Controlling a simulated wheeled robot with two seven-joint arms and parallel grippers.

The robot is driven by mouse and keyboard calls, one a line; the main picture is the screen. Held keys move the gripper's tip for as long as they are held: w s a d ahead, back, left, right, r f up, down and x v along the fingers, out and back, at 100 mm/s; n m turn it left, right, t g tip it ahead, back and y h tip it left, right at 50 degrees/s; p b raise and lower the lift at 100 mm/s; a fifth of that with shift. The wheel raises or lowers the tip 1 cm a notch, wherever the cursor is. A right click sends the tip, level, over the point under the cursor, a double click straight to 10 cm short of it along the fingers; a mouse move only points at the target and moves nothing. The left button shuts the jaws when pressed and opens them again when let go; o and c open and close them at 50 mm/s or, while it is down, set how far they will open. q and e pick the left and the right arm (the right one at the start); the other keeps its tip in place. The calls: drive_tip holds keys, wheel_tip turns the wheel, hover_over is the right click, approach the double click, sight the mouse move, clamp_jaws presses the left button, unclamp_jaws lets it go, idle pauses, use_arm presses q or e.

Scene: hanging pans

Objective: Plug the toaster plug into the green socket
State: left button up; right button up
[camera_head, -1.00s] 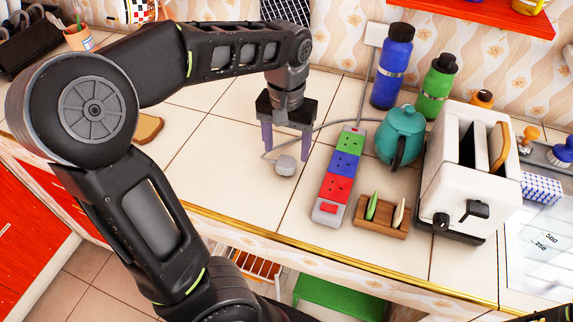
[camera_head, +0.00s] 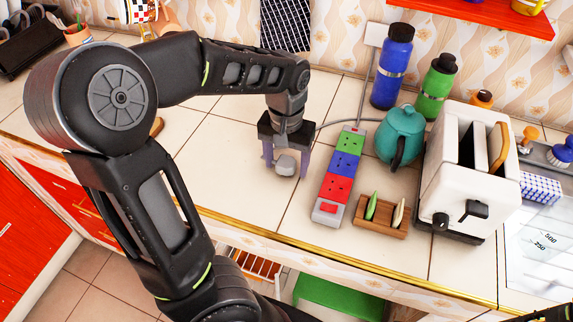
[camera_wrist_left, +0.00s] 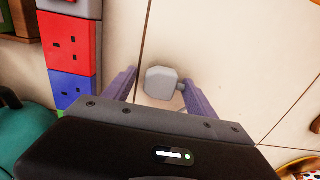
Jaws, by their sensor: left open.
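The grey toaster plug (camera_head: 285,165) lies on the tiled counter. My left gripper (camera_head: 286,172) is open, its two purple fingers pointing down on either side of the plug. In the left wrist view the plug (camera_wrist_left: 161,83) sits between the spread fingers (camera_wrist_left: 158,88), with tile showing on both sides of it. The power strip (camera_head: 338,178) lies to the right of the gripper, with the green socket (camera_head: 351,142) at its far end, then blue and red sockets.
The white toaster (camera_head: 462,175) stands at the right. A teal teapot (camera_head: 400,137) and a wooden rack (camera_head: 381,215) are close to the strip's right side. Blue (camera_head: 392,68) and green (camera_head: 437,87) bottles stand behind.

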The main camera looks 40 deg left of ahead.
use_arm(q)
drive_tip(key=c, duration=1.4)
